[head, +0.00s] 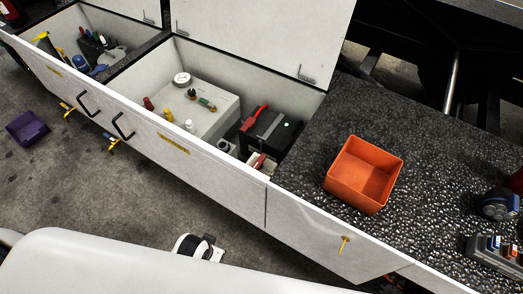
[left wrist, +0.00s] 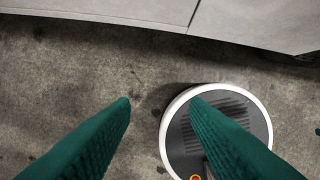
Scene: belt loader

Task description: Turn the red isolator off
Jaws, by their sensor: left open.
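In the head view a red knob-like part (head: 148,103) stands on a pale grey box (head: 222,112) inside the open middle compartment. A red handle-like part (head: 254,118) sits by a black unit (head: 272,132) with a green light, right of that box. A smaller red part (head: 258,161) lies low in front of the black unit. I cannot tell for certain which is the isolator. My left gripper (left wrist: 161,102) shows in the left wrist view, its green fingers apart and empty above the floor, with none of these parts in that view. My right gripper is not in view.
Raised white lids (head: 262,32) stand behind the compartments. An orange bin (head: 342,188) sits on the black textured deck to the right. A purple bin (head: 27,129) lies on the floor at left. Black handles and yellow latches stick out from the white front panel (head: 212,165).

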